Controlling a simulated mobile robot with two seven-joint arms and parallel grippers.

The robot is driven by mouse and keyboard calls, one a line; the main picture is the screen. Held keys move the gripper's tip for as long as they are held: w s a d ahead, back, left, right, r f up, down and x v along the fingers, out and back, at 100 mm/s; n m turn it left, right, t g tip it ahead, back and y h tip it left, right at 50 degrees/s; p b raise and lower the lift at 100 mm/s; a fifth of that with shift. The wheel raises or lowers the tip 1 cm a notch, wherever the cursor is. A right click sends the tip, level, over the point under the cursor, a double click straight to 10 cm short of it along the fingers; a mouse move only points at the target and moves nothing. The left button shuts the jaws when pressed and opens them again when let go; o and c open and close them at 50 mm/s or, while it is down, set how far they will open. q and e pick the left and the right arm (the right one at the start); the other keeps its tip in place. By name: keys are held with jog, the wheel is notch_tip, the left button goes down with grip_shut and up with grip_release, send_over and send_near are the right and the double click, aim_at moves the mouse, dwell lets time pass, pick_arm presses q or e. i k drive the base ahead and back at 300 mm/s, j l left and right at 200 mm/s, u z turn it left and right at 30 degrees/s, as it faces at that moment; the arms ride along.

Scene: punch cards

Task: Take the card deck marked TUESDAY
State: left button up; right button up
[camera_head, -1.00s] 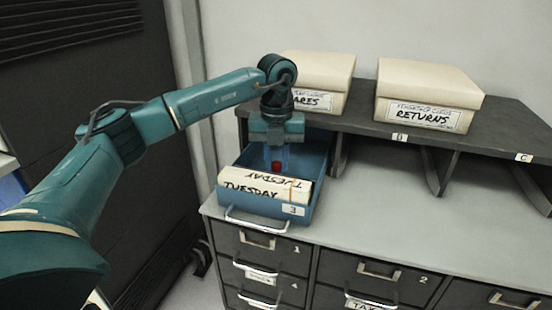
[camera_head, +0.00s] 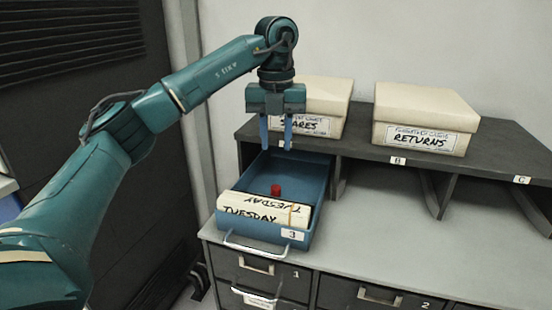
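The card deck marked TUESDAY (camera_head: 246,206) lies at the front of a blue drawer tray (camera_head: 318,185) labelled 3. Its top and front both carry the word TUESDAY. A small red object (camera_head: 276,190) is in the tray just behind the deck. My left gripper (camera_head: 277,146) is above the back part of the tray, pointing down. Its two blue fingers are apart with nothing between them. My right gripper is not in view.
The tray sits on a grey cabinet top (camera_head: 370,225) with drawers below. Behind it is a dark shelf (camera_head: 360,146) bearing a SPARES box (camera_head: 325,95) and a RETURNS box (camera_head: 425,105). The cabinet top right of the tray is clear.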

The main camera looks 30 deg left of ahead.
aim_at(294, 216)
jog(key=k, duration=1)
